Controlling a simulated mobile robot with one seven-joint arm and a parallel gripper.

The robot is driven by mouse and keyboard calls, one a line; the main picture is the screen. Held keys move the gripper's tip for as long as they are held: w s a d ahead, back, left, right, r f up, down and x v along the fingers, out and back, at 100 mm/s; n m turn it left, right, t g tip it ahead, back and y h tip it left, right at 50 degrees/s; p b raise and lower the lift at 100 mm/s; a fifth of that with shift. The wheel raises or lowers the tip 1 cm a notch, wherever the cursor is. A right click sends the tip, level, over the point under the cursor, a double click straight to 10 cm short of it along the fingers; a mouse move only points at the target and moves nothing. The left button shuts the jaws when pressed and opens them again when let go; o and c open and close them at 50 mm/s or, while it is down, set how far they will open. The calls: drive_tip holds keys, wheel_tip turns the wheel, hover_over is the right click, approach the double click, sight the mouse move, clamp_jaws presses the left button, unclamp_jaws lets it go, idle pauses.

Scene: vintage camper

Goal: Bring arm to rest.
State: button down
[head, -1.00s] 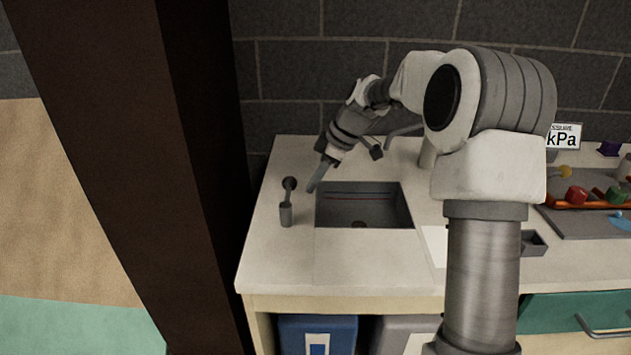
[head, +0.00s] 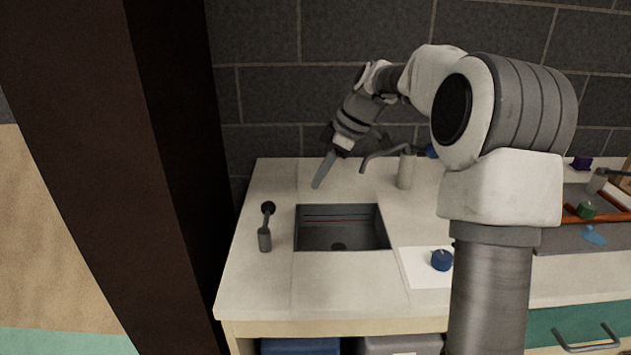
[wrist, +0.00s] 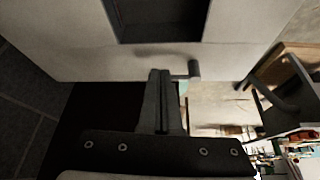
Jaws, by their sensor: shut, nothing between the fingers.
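My gripper (head: 322,171) is at the end of my raised, bent arm, above the back left of the white counter (head: 270,290). Its fingers point down and are closed together, with nothing visible between them. In the wrist view the two fingers (wrist: 160,75) lie side by side. The fingertips are near the back left corner of the sink (head: 341,240), apart from its rim as far as I can tell.
A grey faucet (head: 382,156) stands behind the sink. A grey upright fixture (head: 265,238) stands left of it. A blue object (head: 441,260) lies on a white sheet (head: 420,273). A dark post (head: 110,190) rises at the left. A tray area with a green object (head: 586,210) is at the right.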

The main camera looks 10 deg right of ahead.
drive_tip(key=shift+r, duration=0.1)
drive_tip(key=s+a+r+m+t+h+p, duration=0.15)
drive_tip(key=s+r+m+p, duration=0.45)
drive_tip(key=s, duration=0.6)
drive_tip(key=s+r+m+t+h+p, duration=0.1)
drive_tip(key=s+r+m+h+p, duration=0.25)
drive_tip(key=s+r, duration=0.6)
drive_tip(key=s+f+m+t+p, duration=0.1)
drive_tip(key=s+f+m, duration=0.2)
drive_tip(key=s, duration=0.7)
drive_tip(key=shift+s+d+f+m, duration=0.25)
drive_tip(key=shift+s+d+m, duration=0.1)
drive_tip(key=shift+m, duration=0.5)
drive_tip(key=shift+d, duration=0.2)
